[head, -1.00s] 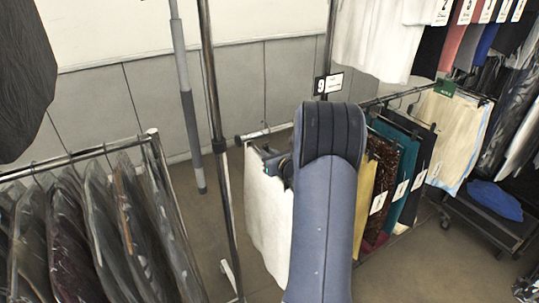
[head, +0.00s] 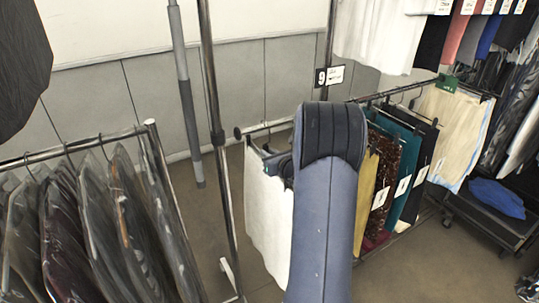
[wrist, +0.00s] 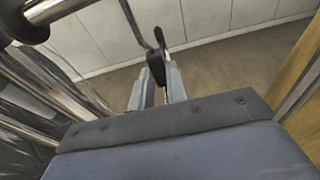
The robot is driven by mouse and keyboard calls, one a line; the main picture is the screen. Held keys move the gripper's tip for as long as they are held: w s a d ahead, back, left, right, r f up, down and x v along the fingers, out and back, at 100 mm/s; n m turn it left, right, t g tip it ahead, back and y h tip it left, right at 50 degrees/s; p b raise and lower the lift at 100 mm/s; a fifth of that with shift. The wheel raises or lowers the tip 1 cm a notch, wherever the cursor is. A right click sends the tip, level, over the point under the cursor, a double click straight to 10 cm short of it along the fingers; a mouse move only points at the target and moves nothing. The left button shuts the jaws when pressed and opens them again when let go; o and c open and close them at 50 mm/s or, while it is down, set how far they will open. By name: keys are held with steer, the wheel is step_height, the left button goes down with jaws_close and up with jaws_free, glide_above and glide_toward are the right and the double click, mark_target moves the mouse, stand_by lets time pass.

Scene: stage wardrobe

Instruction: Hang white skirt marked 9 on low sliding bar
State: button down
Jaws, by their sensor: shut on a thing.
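The white skirt (head: 266,222) hangs in the head view just left of my arm, below the left end of the low bar (head: 392,92). A black sign marked 9 (head: 329,76) is above that bar; I see no mark on the skirt. In the wrist view my gripper (wrist: 160,88) is shut on the dark block of a hanger (wrist: 156,66), with its thin hook rising above. A chrome bar with a dark end cap (wrist: 50,10) is at upper left, apart from the hook in the picture. In the head view my arm hides the fingertips, and I cannot tell whether the hook touches the bar.
Several numbered garments, including a yellow (head: 369,182) and a teal one (head: 408,180), hang right of my arm. A rack of bagged clothes (head: 95,220) stands at left, with an upright chrome post (head: 212,100) nearby. A low trolley (head: 497,226) is at right.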

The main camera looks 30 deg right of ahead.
steer(key=shift+f, duration=0.1)
steer(key=c, duration=1.3)
jaws_free()
steer(key=shift+f, duration=0.1)
steer(key=shift+s, duration=0.1)
steer(key=b+v, duration=0.2)
steer(key=v, duration=0.8)
steer(key=shift+s, duration=0.3)
